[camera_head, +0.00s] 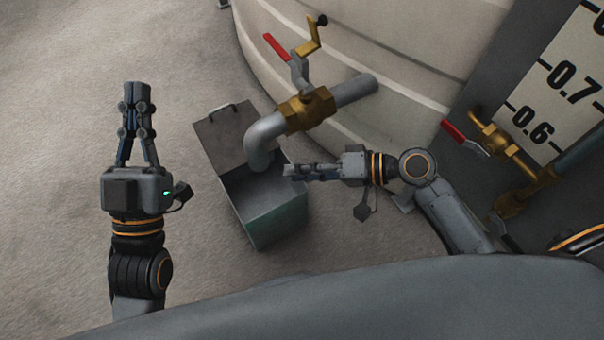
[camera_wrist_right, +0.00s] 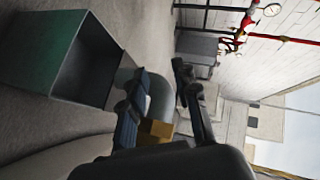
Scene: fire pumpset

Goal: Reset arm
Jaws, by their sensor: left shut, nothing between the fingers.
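My left gripper (camera_head: 137,92) is upright in the head view, above bare floor, with its fingers together and nothing between them. My right gripper (camera_head: 288,171) points left over the open part of a grey-green metal box (camera_head: 275,228), just right of the bent pipe outlet (camera_head: 262,145). In the right wrist view my right gripper (camera_wrist_right: 160,70) has its two fingers apart. The grey pipe (camera_wrist_right: 161,98) shows between them, further off; I see no object held. The box also shows in the right wrist view (camera_wrist_right: 50,50).
A brass valve (camera_head: 306,108) with a red-tipped lever joins the pipe to a large pale tank (camera_head: 400,60). Another red-handled valve (camera_head: 468,138) and a level scale (camera_head: 560,80) are at the right. Floor (camera_head: 60,150) around my left arm is clear.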

